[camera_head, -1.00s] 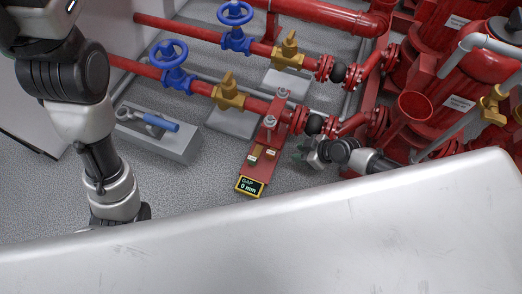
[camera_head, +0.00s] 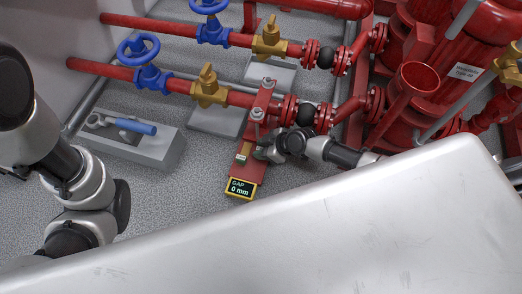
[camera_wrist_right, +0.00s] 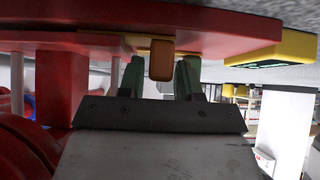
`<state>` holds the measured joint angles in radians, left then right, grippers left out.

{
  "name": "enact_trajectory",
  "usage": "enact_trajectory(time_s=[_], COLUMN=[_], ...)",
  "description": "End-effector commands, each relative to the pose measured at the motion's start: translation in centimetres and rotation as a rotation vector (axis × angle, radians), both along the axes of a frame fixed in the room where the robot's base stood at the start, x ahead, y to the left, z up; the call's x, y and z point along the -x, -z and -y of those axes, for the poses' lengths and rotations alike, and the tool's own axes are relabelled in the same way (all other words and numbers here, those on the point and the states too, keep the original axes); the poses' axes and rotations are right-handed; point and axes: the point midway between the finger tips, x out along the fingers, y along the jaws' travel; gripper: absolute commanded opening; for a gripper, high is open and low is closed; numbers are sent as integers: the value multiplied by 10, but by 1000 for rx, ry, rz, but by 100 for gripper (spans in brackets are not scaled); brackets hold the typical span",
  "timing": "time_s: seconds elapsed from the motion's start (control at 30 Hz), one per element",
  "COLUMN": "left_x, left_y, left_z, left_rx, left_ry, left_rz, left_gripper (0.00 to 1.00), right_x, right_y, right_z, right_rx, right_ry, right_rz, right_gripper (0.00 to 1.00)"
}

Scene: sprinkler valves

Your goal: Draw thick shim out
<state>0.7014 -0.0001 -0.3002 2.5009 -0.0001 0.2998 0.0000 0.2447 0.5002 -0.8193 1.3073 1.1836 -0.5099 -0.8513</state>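A red stand (camera_head: 254,136) bears the shims, with a display (camera_head: 240,188) reading "GAP 0 mm" at its near end. One small shim with a pale top and green body (camera_head: 242,153) shows on it. My right gripper (camera_head: 263,153) is at the stand's right side and hides the other shim's place. In the right wrist view an orange-brown block (camera_wrist_right: 161,60) sits between the two dark green fingers (camera_wrist_right: 160,80). A narrow gap shows at its left, and the right finger is very near it. I cannot tell which shim is thick. My left gripper is out of view.
Red pipes with blue handwheels (camera_head: 138,48) and brass valves (camera_head: 208,86) run behind the stand. A grey block (camera_head: 140,140) with a blue-handled tool stands at left. A red funnel (camera_head: 415,80) and red machinery crowd the right. Speckled floor (camera_head: 190,195) is free left of the stand.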

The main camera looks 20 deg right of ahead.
Motion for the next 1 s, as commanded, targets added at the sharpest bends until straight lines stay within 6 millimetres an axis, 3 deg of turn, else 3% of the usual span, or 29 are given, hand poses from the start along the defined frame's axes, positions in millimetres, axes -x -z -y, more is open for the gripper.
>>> enact_trajectory(time_s=[0.3,0.53,0.77,1.0], left_x=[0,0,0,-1], left_y=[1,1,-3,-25], left_z=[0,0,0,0], left_rx=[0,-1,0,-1], left_ry=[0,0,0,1], left_rz=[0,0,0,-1], left_gripper=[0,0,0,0], right_x=[-2,-1,3,36], right_y=[2,2,1,-1], right_z=[-2,-2,-5,-27], right_rx=[0,0,0,0], right_ry=[0,0,0,-1], right_rz=[0,0,-2,-3], right_gripper=[34,0,0,0])
